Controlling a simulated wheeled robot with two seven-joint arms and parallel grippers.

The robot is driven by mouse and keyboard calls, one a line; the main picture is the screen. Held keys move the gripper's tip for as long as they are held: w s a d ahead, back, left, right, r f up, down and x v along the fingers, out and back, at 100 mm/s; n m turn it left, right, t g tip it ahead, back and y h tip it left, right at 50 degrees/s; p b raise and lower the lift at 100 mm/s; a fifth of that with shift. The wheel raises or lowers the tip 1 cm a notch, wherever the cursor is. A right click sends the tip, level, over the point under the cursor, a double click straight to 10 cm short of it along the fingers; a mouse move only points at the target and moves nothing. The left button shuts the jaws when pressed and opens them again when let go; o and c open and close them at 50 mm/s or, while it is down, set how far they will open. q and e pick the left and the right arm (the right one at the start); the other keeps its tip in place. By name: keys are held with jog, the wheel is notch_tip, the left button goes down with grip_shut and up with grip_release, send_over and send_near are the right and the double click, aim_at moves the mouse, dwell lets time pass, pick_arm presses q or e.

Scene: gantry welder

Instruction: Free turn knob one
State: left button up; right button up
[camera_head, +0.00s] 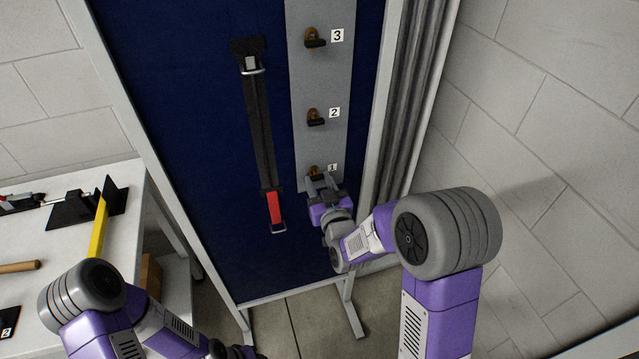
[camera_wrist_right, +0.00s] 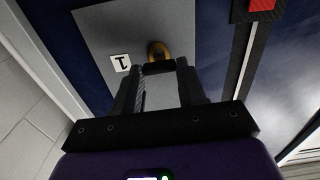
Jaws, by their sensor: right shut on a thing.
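Turn knob one (camera_head: 314,169) is a dark handle on a brass base, low on the grey strip (camera_head: 321,85) beside the label "1". It also shows in the right wrist view (camera_wrist_right: 158,66), with its brass base (camera_wrist_right: 157,50) beyond the handle. My right gripper (camera_head: 320,180) is at the knob, its two fingers on either side of the dark handle, shut on it. The fingers partly hide the knob in the head view. My left arm is at the lower left of the head view; its gripper fingers cannot be made out.
Knob two (camera_head: 315,117) and knob three (camera_head: 314,38) sit above on the same strip. A black strap with a red end (camera_head: 274,207) hangs on the blue panel (camera_head: 215,130) to the left. A white table (camera_head: 60,260) with tools stands at the left.

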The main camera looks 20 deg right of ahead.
jog(key=n+b, duration=0.1)
jog(key=n, duration=0.2)
jog(key=n+b, duration=0.1)
jog(key=n, duration=0.4)
jog(key=shift+a+f, duration=0.1)
jog(key=shift+a, duration=0.05)
jog(key=n, duration=0.9)
jog(key=shift+f, duration=0.1)
jog(key=shift+n, duration=0.4)
jog(key=o, duration=1.1)
jog(key=shift+c, duration=0.2)
